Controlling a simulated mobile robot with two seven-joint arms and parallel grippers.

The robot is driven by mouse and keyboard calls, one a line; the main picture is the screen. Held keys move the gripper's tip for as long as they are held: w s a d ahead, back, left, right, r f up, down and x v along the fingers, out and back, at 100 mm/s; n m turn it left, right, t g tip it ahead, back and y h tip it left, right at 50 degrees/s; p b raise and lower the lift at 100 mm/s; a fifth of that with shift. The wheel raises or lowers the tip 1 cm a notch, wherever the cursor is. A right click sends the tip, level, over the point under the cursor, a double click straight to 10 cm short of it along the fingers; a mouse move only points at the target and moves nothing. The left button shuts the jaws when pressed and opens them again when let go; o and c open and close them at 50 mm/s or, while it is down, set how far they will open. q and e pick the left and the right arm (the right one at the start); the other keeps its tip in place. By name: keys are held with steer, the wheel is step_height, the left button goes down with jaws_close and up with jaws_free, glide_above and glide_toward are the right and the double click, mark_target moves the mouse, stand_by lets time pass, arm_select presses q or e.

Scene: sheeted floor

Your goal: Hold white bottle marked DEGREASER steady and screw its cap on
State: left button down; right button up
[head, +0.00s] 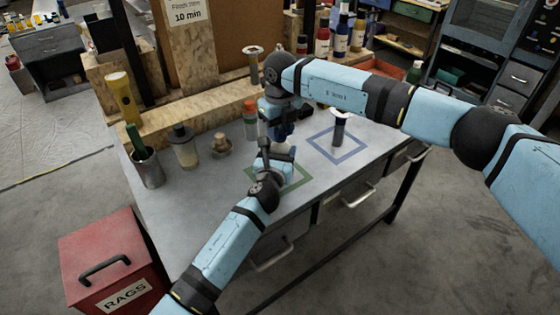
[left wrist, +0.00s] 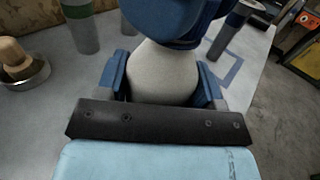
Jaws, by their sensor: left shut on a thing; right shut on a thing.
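The white bottle (left wrist: 165,75) stands between the blue fingers of my left gripper (left wrist: 163,80), which is shut around its body. Its marking is not readable. In the head view my left gripper (head: 275,158) is low over the green square outline (head: 302,181) on the bench. My right gripper (head: 283,132) is directly above the bottle, pointing down and shut. Its blue fingers (left wrist: 175,12) cover the bottle's top in the left wrist view. The cap is hidden inside those fingers, so I cannot see whether it touches the neck or how it sits.
An orange-capped bottle (head: 250,121), a wooden-handled brush (head: 220,146), a black-lidded jar (head: 185,150) and a tool cup (head: 148,170) stand to the left. A red rags bin (head: 90,240) is on the floor.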

steer(key=m, duration=0.6)
steer(key=shift+m, duration=0.4)
steer(key=m, duration=0.6)
steer(key=o, duration=1)
steer(key=shift+r, duration=2.25)
steer(key=shift+c, duration=0.4)
